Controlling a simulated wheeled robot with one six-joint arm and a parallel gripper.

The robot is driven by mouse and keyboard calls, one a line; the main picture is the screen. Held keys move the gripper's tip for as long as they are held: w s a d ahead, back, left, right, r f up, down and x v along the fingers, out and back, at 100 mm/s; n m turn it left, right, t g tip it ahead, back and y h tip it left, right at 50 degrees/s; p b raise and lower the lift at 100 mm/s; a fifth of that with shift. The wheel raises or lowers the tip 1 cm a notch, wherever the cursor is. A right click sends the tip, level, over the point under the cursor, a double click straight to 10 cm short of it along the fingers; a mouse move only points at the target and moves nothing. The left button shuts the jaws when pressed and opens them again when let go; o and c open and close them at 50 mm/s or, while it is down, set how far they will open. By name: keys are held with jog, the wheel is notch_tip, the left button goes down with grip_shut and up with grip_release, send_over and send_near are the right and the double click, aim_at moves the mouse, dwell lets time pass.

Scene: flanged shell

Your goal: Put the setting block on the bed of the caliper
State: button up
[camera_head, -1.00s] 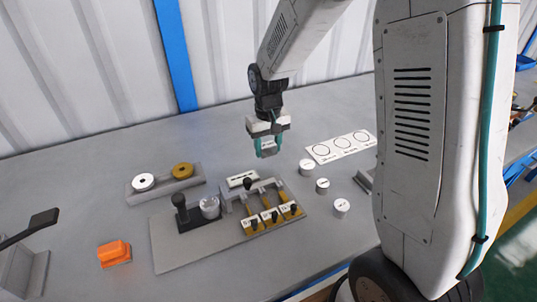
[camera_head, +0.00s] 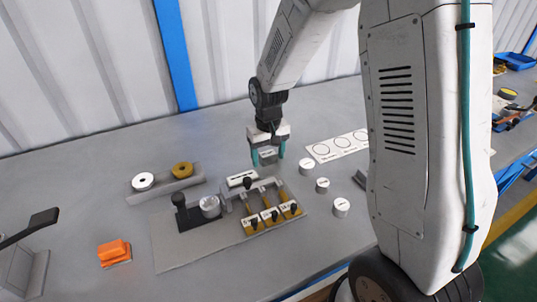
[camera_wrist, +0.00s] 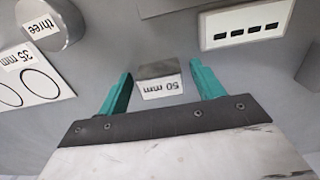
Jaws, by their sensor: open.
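A small grey block labelled "50 mm" (camera_wrist: 160,82), which looks like the setting block, lies between my gripper's teal fingers in the wrist view, with a gap on each side. My gripper (camera_wrist: 163,88) is open around it and not closed on it. In the head view my gripper (camera_head: 267,157) points down at the bench behind the fixture plate, and its fingers partly hide the block. A dark device with a black knob and a silver cylinder (camera_head: 209,205) stands on the plate. I cannot tell which part is the caliper's bed.
A white box with dark dashes (camera_head: 241,178) sits left of my gripper. Labelled grey cylinders (camera_head: 341,207) and a card with circles (camera_head: 338,146) lie to the right. Yellow clamps (camera_head: 272,215) stand on the plate (camera_head: 180,255). An orange block (camera_head: 114,252) and a ring holder (camera_head: 166,188) are left.

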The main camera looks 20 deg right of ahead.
notch_tip(320, 180, up, 12)
jog(key=r, duration=0.1)
jog(key=s+r, duration=0.4)
jog(key=s, duration=0.6)
jog(key=s+r+t, duration=0.1)
jog(key=s+r, duration=0.4)
jog(key=s, duration=0.6)
jog(key=shift+s, duration=0.15)
jog(key=s, duration=0.6)
jog(key=shift+s+f, duration=0.15)
jog(key=shift+s, duration=0.1)
jog(key=shift+c, duration=0.9)
jog(key=shift+s, duration=0.25)
jog(key=shift+c, duration=0.7)
jog(key=m+g, duration=0.1)
jog(key=m, duration=1.6)
send_over(268, 155)
notch_tip(268, 155, down, 14)
jog(key=shift+s+a+r, duration=0.1)
jog(key=shift+f+m, duration=0.5)
jog(key=f, duration=0.4)
jog(key=w+f, duration=0.1)
jog(key=f, duration=0.2)
jog(key=shift+d, duration=0.2)
jog(key=shift+r, duration=0.1)
grip_shut()
